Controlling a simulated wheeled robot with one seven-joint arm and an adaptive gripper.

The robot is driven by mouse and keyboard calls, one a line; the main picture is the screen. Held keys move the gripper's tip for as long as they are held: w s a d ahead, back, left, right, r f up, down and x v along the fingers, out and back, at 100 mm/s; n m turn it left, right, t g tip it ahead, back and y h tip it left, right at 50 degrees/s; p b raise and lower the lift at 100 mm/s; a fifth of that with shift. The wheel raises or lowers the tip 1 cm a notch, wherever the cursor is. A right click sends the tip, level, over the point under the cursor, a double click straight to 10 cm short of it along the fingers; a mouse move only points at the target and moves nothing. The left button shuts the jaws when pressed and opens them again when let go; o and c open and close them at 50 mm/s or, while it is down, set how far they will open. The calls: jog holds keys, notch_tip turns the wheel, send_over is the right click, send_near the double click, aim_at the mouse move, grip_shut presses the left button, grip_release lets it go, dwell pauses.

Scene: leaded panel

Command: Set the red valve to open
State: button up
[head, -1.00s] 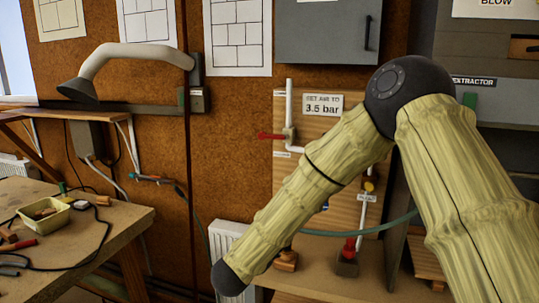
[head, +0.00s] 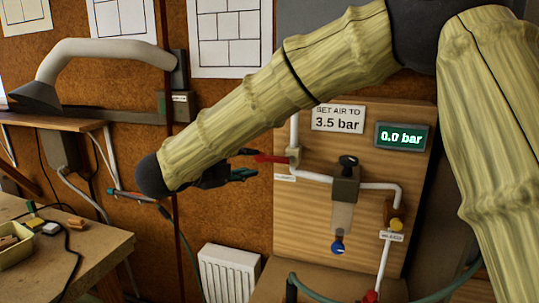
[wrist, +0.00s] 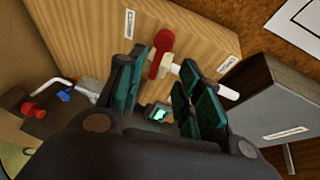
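The red valve (head: 272,158) is a lever on a white pipe at the upper left of the wooden air panel (head: 300,225). In the head view it points left, across the upright pipe. My gripper (head: 244,165) is open just left of the lever's free end, with teal finger pads. In the wrist view the red lever (wrist: 160,52) shows in the gap near the fingertips of my gripper (wrist: 164,66). Nothing is held, and I cannot tell whether a pad touches the lever. My arm link hides the panel's upper left.
A display (head: 402,137) reads 0.0 bar beside a sign (head: 337,118) saying "SET AIR TO 3.5 bar". A grey cabinet (wrist: 270,100) is close in the wrist view. A radiator (head: 229,272) stands below.

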aim_at(267, 159)
jog(key=p+x, duration=0.3)
jog(key=x, duration=0.5)
jog(key=shift+w+d+r, duration=0.1)
jog(key=shift+d+r, duration=0.05)
jog(key=shift+d, duration=0.1)
jog(key=shift+w+d+f, duration=0.3)
jog(key=shift+w, duration=0.3)
jog(key=shift+s, duration=0.1)
grip_shut()
